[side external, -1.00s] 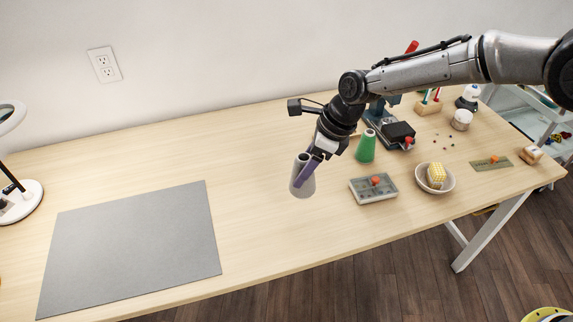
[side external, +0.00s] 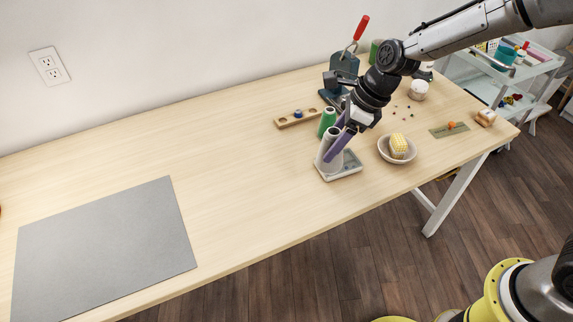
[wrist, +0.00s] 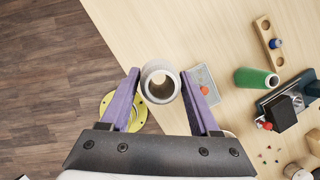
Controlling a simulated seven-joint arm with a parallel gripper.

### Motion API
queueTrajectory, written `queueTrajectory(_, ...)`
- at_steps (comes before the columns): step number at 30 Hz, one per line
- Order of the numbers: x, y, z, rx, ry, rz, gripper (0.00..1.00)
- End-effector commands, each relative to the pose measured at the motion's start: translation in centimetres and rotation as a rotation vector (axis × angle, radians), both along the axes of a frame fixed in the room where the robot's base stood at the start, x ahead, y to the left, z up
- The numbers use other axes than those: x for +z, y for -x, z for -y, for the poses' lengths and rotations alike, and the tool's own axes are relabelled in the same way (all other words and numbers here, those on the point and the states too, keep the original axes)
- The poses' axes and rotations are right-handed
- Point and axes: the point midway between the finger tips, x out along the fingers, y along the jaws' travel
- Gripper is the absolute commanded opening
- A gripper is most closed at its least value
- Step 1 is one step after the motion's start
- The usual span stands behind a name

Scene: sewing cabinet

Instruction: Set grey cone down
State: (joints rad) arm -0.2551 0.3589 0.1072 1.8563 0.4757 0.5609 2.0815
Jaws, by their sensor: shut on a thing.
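My gripper (side external: 332,151) has its purple fingers on either side of the grey cone (side external: 321,157) and is shut on it. The cone is upright or nearly so, beside the green cone, and overlaps the left part of the small grey tray (side external: 350,167) in the side view. I cannot tell whether its base touches anything. In the wrist view the grey cone (wrist: 151,69) shows its round open top between the fingers. The grey tray, with a red item in it, shows to its right there (wrist: 207,78). The fingers hide part of the cone in the side view.
A green cone (side external: 326,122) stands just behind. A wooden holder (side external: 284,122), a bowl (side external: 384,156) with a yellow item (side external: 398,144) and a red-handled device (side external: 345,66) are nearby. A grey mat (side external: 105,250) lies left, with bare table between. The table's front edge is close.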

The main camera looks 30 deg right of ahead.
Motion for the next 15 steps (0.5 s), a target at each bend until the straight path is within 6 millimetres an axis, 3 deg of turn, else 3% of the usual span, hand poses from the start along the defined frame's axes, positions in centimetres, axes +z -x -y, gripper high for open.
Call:
queueTrajectory(12, -3.9, -7.8, -3.1, 0.0, 0.0, -0.001, 0.05)
queueTrajectory(15, -5.8, -9.1, -3.6, 0.0, 0.001, -0.004, 0.05)
